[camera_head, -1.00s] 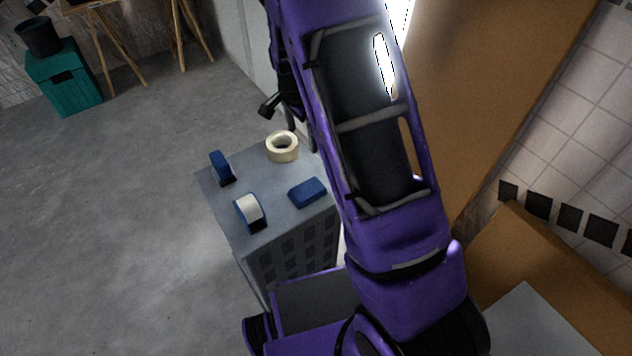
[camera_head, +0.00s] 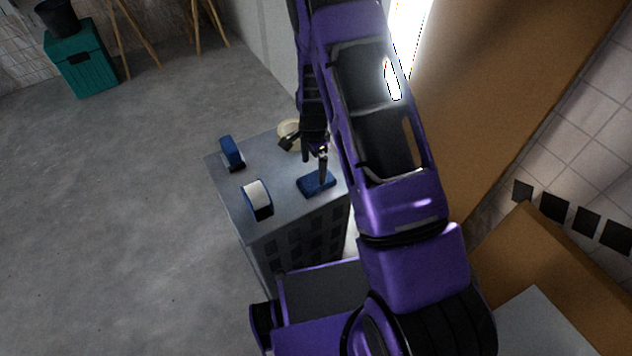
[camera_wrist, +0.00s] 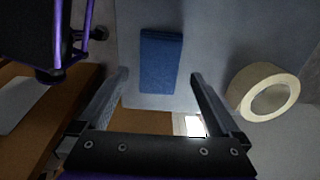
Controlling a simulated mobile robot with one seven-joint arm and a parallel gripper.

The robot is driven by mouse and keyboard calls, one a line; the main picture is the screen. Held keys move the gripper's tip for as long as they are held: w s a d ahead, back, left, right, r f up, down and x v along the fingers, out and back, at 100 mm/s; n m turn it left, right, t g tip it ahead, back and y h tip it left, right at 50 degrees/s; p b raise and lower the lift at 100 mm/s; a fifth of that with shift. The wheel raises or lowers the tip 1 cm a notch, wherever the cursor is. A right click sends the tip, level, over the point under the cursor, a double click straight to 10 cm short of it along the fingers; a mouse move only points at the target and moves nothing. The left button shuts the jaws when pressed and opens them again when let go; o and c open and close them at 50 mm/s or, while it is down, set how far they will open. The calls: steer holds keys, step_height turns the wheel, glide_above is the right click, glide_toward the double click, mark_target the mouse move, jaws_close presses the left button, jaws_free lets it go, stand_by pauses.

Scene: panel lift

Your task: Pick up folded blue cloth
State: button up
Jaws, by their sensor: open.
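The folded blue cloth (camera_head: 315,185) lies flat near the right edge of the grey cabinet top. In the wrist view the cloth (camera_wrist: 160,62) is a blue rectangle ahead of the fingertips, centred between them. My gripper (camera_head: 322,166) is over the cloth in the head view, and one finger overlaps it there. In the wrist view my gripper (camera_wrist: 160,75) is open and empty, its fingers spread wider than the cloth. I cannot tell whether the fingers touch the cabinet top.
The grey cabinet (camera_head: 235,192) also holds a cream tape roll (camera_head: 288,131), partly hidden by my gripper, which shows right of the fingers in the wrist view (camera_wrist: 264,92). A blue-backed brush (camera_head: 231,152) and a blue-and-white roll (camera_head: 257,197) stand to the left.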

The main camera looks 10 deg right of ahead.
mark_target(316, 179)
steer(key=f, duration=0.5)
steer(key=shift+w+d+f+b, duration=0.1)
steer(key=shift+d+b, duration=0.2)
steer(key=shift+d, duration=0.05)
steer(key=c, duration=1.1)
step_height(316, 179, up, 10)
steer(key=shift+r+p, duration=0.1)
steer(key=shift+p, duration=0.45)
steer(key=shift+c, duration=0.2)
